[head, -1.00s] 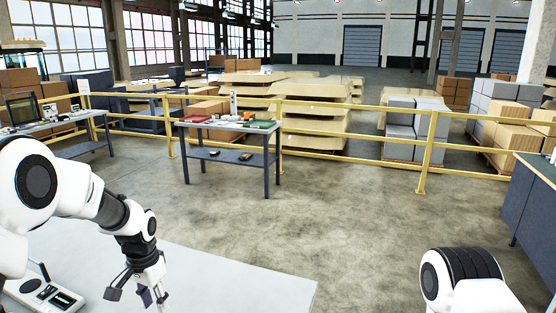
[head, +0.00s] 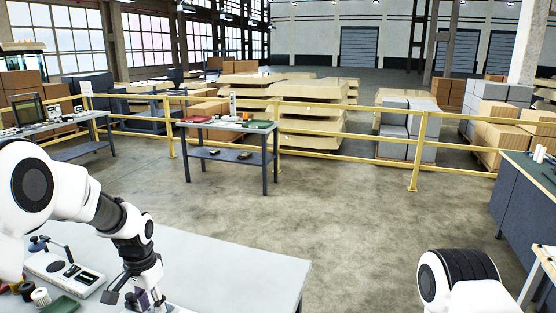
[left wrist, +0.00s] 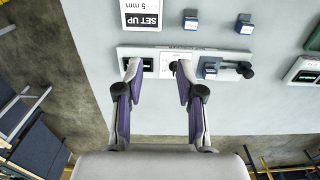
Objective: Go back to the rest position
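My left gripper (head: 140,299) hangs over the near grey worktable (head: 225,262), low in the head view. In the left wrist view its two fingers (left wrist: 157,70) are spread apart with nothing between them. A pale grey panel device with small dark displays (left wrist: 222,70) lies on the table beyond the fingertips. A grey device with a black lever (head: 62,268) stands on the table left of the gripper in the head view. My right gripper is out of view; only part of my right arm shows at the lower right.
Small blue blocks (left wrist: 191,22) and a SET UP 5 mm card (left wrist: 141,14) lie on the table. A dark bench (head: 530,195) is at right. The concrete floor between is clear.

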